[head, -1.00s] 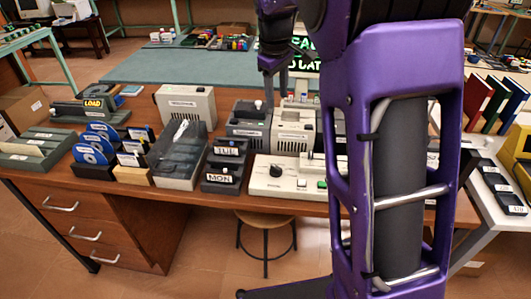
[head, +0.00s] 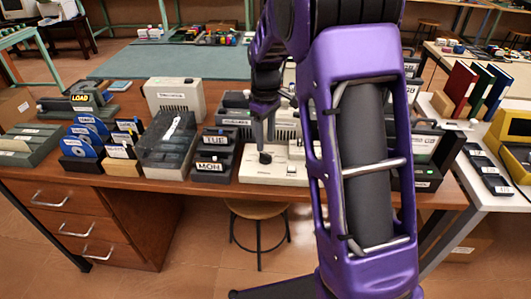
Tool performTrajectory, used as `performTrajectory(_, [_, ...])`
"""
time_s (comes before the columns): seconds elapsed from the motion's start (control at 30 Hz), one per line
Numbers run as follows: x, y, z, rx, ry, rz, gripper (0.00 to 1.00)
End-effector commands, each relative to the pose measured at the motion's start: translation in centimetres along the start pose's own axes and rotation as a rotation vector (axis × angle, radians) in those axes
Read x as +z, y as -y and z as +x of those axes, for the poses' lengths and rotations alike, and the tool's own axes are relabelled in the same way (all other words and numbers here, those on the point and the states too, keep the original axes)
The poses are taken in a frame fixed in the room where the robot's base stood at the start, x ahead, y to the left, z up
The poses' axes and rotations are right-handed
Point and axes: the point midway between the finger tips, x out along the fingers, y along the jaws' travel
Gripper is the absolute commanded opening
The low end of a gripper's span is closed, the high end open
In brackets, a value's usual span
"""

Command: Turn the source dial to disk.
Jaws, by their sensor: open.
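A black dial (head: 265,157) sits on top of a low cream control box (head: 255,178) near the front edge of the wooden desk. The setting of the dial and its labels are too small to read. My gripper (head: 264,140) points down just above the dial, with its fingertips very close to it. I cannot tell whether they touch the dial. My gripper holds nothing that I can see.
Two dark day-label boxes (head: 212,165) stand just left of the control box. A grey translucent case (head: 170,145) and blue disks (head: 82,140) are further left. Grey and cream drive units stand behind. A stool (head: 258,213) is below the desk.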

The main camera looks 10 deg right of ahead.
Motion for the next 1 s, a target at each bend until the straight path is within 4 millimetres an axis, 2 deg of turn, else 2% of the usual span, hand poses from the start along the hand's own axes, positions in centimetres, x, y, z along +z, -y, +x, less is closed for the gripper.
performTrajectory(0.03, [0.0, 0.0, 1.2, -0.001, 0.002, 0.0, 0.49])
performTrajectory(0.1, [0.0, 0.0, 2.4, -0.001, 0.002, -0.001, 0.49])
performTrajectory(0.23, [0.0, 0.0, 3.9, 0.0, 0.001, -0.002, 0.49])
performTrajectory(0.4, [0.0, 0.0, 4.7, 0.001, 0.0, -0.002, 0.49])
performTrajectory(0.67, [0.0, 0.0, 4.7, 0.001, 0.0, -0.002, 0.49])
performTrajectory(0.93, [0.0, 0.0, 4.7, 0.001, -0.001, -0.001, 0.0])
performTrajectory(1.0, [0.0, 0.0, 4.7, 0.001, -0.001, -0.001, 0.0])
